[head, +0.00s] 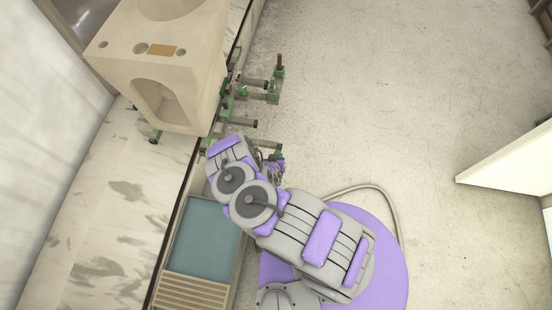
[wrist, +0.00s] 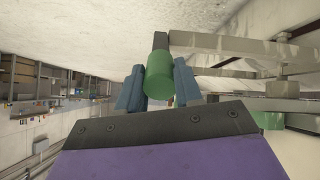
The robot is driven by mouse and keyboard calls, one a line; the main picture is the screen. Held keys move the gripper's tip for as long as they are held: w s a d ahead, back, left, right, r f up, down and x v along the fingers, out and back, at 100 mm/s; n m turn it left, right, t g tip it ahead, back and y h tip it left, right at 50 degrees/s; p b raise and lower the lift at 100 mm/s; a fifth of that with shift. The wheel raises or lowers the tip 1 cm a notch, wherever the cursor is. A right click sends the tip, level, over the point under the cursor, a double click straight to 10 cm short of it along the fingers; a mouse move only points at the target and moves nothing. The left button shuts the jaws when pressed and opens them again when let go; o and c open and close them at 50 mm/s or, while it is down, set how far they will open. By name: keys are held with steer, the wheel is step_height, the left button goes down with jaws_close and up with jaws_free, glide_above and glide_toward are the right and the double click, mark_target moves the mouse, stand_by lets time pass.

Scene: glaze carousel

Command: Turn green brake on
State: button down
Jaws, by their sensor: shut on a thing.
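In the wrist view, a green cylinder with a dark stem, which looks like the handle of the green brake (wrist: 160,80), stands between the two blue-grey fingers of my gripper (wrist: 159,70). The fingers are shut on it, one on each side. In the head view my gripper (head: 273,163) is beside the bench edge, partly hidden by my arm. Green and dark fittings (head: 268,90) stick out from the bench side just above it. The held handle cannot be made out clearly in the head view.
A beige housing (head: 195,75) with an arched opening stands on the marble-patterned bench (head: 118,205). A teal-bottomed tray (head: 205,238) with a slatted end lies along the bench edge. The concrete floor (head: 400,110) to the right is open, with a white panel (head: 510,165) at the far right.

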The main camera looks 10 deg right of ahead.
steer(key=shift+s+a+f, duration=0.1)
steer(key=shift+s+f, duration=0.1)
steer(key=shift+f, duration=0.05)
stand_by(0.3)
steer(key=c, duration=0.8)
jaws_free()
steer(key=shift+o, duration=0.2)
steer(key=p+v, duration=0.2)
steer(key=v, duration=1.5)
steer(key=shift+s+a, duration=0.15)
steer(key=shift+s, duration=0.1)
steer(key=shift+f, duration=0.1)
